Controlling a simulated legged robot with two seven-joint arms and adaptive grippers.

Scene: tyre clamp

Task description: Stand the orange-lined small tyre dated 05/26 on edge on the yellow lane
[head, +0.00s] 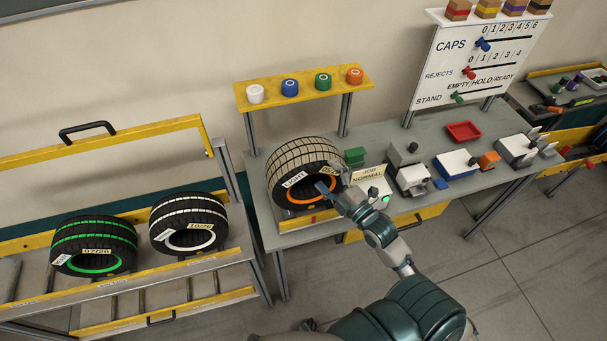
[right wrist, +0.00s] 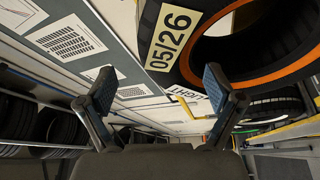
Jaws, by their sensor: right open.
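The orange-lined tyre (head: 304,152) sits on the grey bench with its tread up and its orange-ringed opening facing me, apparently on edge. It carries a LIGHT label and a date label partly behind my gripper. In the right wrist view the tyre (right wrist: 283,76) fills the upper right, its label reading 05/26. My right gripper (head: 331,185) is at the right side of the opening; in the wrist view its fingers (right wrist: 163,92) are spread with nothing between them. I cannot tell if it touches the tyre. The yellow-edged rack (head: 190,262) is at left. My left gripper is not in view.
A green-lined tyre (head: 92,228) dated 07/26 and a white-lined tyre (head: 190,208) dated 10/26 stand on the rack. A yellow shelf (head: 305,88) with coloured caps rises behind the bench. Small devices and a red tray (head: 463,132) occupy the bench to the right.

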